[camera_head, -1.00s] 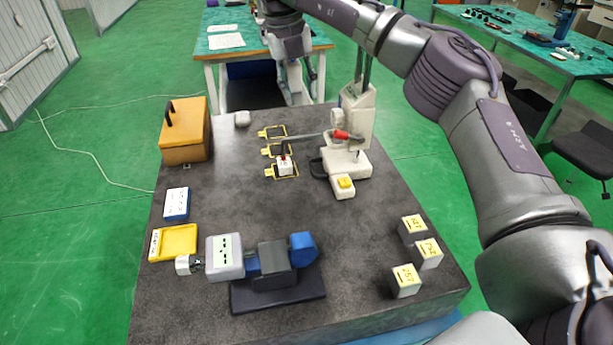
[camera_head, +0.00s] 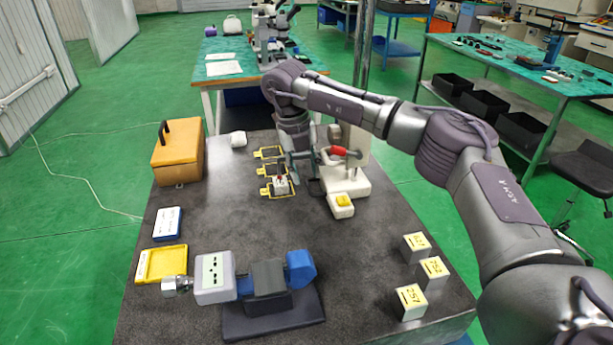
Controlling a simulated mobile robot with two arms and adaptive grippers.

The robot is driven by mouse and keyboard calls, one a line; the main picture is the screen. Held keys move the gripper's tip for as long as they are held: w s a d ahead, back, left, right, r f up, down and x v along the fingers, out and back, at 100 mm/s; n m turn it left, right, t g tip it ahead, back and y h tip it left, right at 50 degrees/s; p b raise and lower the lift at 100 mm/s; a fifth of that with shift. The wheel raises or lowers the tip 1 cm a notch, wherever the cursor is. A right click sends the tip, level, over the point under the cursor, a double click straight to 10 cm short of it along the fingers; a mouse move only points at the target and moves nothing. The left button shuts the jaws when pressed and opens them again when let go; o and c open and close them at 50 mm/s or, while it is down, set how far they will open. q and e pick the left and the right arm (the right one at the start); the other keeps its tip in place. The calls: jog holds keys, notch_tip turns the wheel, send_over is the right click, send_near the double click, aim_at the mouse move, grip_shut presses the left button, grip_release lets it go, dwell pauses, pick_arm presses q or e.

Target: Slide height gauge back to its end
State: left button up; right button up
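The height gauge (camera_head: 345,180) stands at the far right of the dark table, with a pale base, an upright post and a red-tipped part at its side. A yellow-topped pale block (camera_head: 341,204) is at the front of its base. My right gripper (camera_head: 304,173) points down just left of the gauge's post, beside the red part, with its fingers apart. I cannot tell whether it touches the gauge. The gauge's thin horizontal arm is mostly hidden behind the gripper. My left gripper is not in view.
An orange case (camera_head: 178,158), a yellow tray (camera_head: 140,264) and a blue-grey device (camera_head: 268,278) stand left and front. Numbered blocks (camera_head: 433,270) stand front right. The table middle is clear.

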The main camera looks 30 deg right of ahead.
jog(key=shift+d+f, duration=0.2)
jog(key=shift+f, duration=1.05)
grip_shut()
